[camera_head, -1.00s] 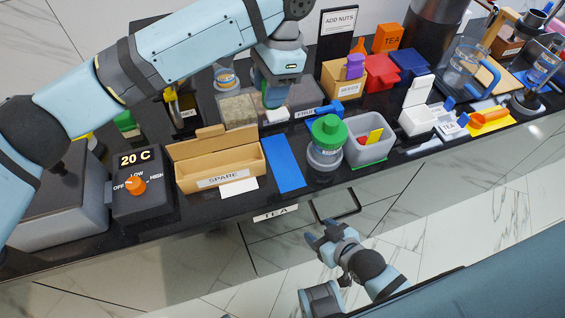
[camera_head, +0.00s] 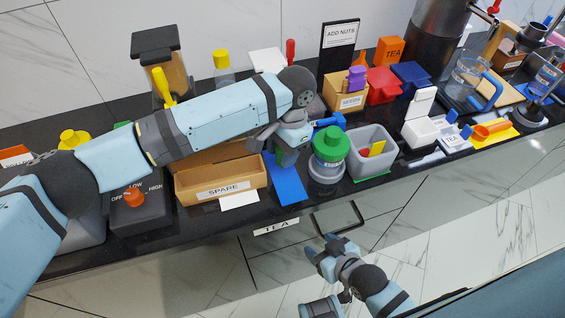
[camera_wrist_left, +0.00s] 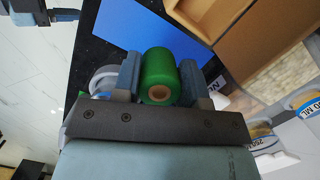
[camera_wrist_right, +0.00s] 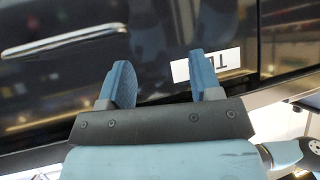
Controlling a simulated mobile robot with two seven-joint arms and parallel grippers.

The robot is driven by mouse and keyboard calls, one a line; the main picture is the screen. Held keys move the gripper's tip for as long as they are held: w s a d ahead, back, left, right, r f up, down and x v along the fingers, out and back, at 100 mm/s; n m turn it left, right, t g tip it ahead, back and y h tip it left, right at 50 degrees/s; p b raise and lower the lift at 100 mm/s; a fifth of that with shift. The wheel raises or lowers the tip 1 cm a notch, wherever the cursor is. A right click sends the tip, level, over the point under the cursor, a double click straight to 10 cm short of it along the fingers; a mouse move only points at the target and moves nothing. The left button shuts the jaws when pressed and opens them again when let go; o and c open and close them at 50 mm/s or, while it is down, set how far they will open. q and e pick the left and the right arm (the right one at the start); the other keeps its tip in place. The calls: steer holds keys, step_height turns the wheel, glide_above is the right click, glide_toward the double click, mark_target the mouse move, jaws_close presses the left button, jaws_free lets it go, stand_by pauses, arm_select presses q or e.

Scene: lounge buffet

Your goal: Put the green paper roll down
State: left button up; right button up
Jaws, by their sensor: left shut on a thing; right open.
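My left gripper (camera_wrist_left: 160,80) is shut on the green paper roll (camera_wrist_left: 158,72), with one finger on each side of it; the end of its pale core faces the left wrist camera. In the head view the left gripper (camera_head: 283,152) is over the blue mat (camera_head: 287,188), between the SPARE box and the green-lidded jar, and mostly hides the roll. The blue mat also shows just beyond the roll in the left wrist view (camera_wrist_left: 140,25). I cannot tell whether the roll touches it. My right gripper (camera_head: 329,248) is open and empty in front of the drawers.
The wooden SPARE box (camera_head: 215,188) stands left of the mat. The green-lidded jar (camera_head: 328,158) and a grey bin (camera_head: 372,150) stand close on its right. A white card (camera_head: 239,201) lies at the counter's front edge. The mat's front part is bare.

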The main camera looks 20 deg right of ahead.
arm_select(q)
steer(key=shift+f, duration=2.3)
steer(key=shift+f, duration=0.1)
steer(key=o, duration=0.9)
steer(key=r, duration=0.4)
steer(key=d+r, duration=0.1)
steer(key=r, duration=0.3)
steer(key=d+r, duration=0.1)
steer(key=r, duration=0.3)
steer(key=shift+w, duration=0.4)
